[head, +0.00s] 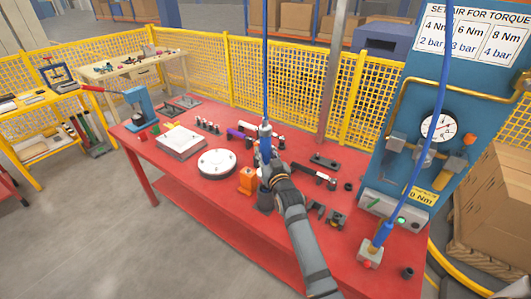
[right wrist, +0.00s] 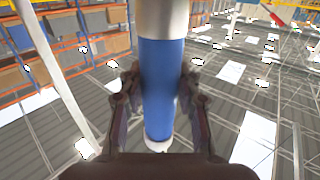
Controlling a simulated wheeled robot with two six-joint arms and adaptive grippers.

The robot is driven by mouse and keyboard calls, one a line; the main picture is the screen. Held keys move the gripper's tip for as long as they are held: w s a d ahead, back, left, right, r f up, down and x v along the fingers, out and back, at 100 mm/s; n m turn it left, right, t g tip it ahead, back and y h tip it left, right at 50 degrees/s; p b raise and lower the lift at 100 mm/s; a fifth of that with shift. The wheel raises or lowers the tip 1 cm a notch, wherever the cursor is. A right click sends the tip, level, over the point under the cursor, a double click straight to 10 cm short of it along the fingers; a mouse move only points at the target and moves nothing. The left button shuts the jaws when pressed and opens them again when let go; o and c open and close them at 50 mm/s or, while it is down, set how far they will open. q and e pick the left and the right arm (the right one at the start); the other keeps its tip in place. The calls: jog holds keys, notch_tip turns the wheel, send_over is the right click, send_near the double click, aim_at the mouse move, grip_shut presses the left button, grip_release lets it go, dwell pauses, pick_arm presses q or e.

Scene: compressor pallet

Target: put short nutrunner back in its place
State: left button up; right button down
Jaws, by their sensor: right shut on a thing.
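The short nutrunner (head: 265,137), an upright tool with a blue body and silver upper end, hangs from a blue hose (head: 265,65) above the red bench. My right gripper (head: 270,168) is shut around its blue body. In the right wrist view the blue body (right wrist: 160,85) stands between the two fingers of the gripper (right wrist: 160,92). The tool's lower end is hidden behind my gripper in the head view. A dark cup-like holder (head: 265,199) stands just below my gripper; whether the tool touches it I cannot tell. My left gripper is not in view.
On the red bench (head: 225,210), an orange block (head: 247,180) stands left of the holder, with a white round disc (head: 216,163) beyond it. Dark fixtures (head: 327,214) lie right of my arm. A blue gauge panel (head: 425,110) with a second hose stands at right.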

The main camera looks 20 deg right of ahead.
jog(key=shift+f+b, duration=2.35)
jog(key=shift+f, duration=1.1)
dwell(0.6)
jog(key=c, duration=0.8)
grip_release()
jog(key=shift+c, duration=0.2)
jog(key=shift+s+f, duration=0.1)
jog(key=shift+f, duration=0.15)
jog(key=s, duration=1.2)
jog(key=shift+r, duration=0.25)
jog(key=shift+w, duration=0.1)
